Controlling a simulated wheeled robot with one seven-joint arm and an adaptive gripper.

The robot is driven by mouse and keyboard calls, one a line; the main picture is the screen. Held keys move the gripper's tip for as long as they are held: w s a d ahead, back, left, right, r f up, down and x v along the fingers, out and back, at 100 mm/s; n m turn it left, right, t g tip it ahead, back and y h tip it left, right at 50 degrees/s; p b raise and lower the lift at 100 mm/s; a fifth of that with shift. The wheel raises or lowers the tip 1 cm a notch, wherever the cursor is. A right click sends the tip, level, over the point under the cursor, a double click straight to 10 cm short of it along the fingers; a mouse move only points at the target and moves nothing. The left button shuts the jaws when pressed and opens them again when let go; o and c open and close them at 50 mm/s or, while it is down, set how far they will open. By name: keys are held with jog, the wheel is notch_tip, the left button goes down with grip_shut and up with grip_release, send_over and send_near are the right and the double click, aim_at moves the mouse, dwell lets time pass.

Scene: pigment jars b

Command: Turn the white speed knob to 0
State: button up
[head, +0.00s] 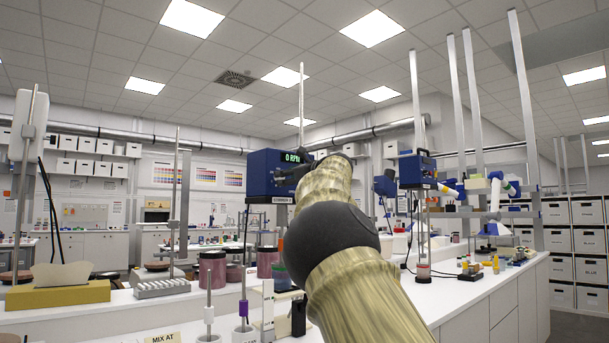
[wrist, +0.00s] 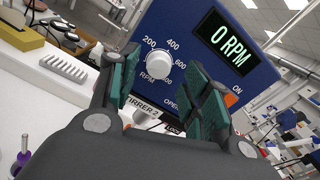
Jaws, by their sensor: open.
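The white speed knob (wrist: 158,65) is on the blue front panel of the stirrer (wrist: 180,28), in the wrist view. A printed scale with 200, 400, 600 and RPM surrounds it. I cannot make out where its pointer sits. The display (wrist: 229,45) reads 0 RPM. My gripper (wrist: 160,80) is open, its green-padded fingers on either side of the knob in the picture; contact is not visible. In the head view the blue stirrer (head: 261,174) stands behind my arm, which hides the knob and most of the gripper.
An orange ON switch (wrist: 231,99) is right of the knob, near the right finger. A label reading STIRRER 2 (wrist: 143,109) is below. In the head view, pink jars (head: 212,269) and a white rack (head: 163,288) stand on the bench left of my arm. Another blue stirrer (head: 416,171) is at right.

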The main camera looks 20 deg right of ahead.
jog(key=v, duration=1)
jog(key=shift+r, duration=0.15)
